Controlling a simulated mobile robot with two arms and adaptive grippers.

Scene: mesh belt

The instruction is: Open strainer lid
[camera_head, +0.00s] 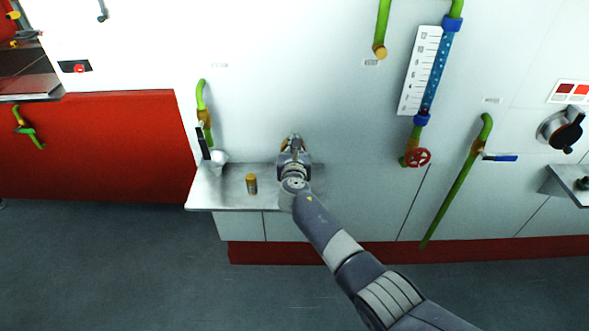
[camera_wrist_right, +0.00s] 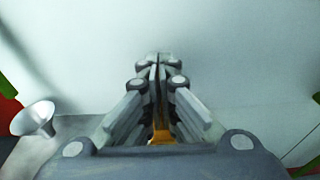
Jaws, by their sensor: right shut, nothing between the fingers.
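My right gripper (camera_head: 293,145) is at the white wall panel, above the steel shelf (camera_head: 228,194). In the right wrist view its fingers (camera_wrist_right: 158,62) are shut together with nothing between them. A yellow-brass piece (camera_wrist_right: 162,137) shows low between the finger links there; most of it is hidden, and I cannot tell whether it is the strainer. A small cylinder with a brass-coloured top (camera_head: 251,184) stands upright on the shelf, left of the gripper and apart from it. I cannot tell which part is the strainer lid. My left gripper is not in view.
A white funnel (camera_head: 218,157) is at the shelf's left, under a green pipe with a black-handled valve (camera_head: 204,140). It also shows in the wrist view (camera_wrist_right: 35,118). A red handwheel (camera_head: 418,158) and a blue-handled valve (camera_head: 499,158) are to the right.

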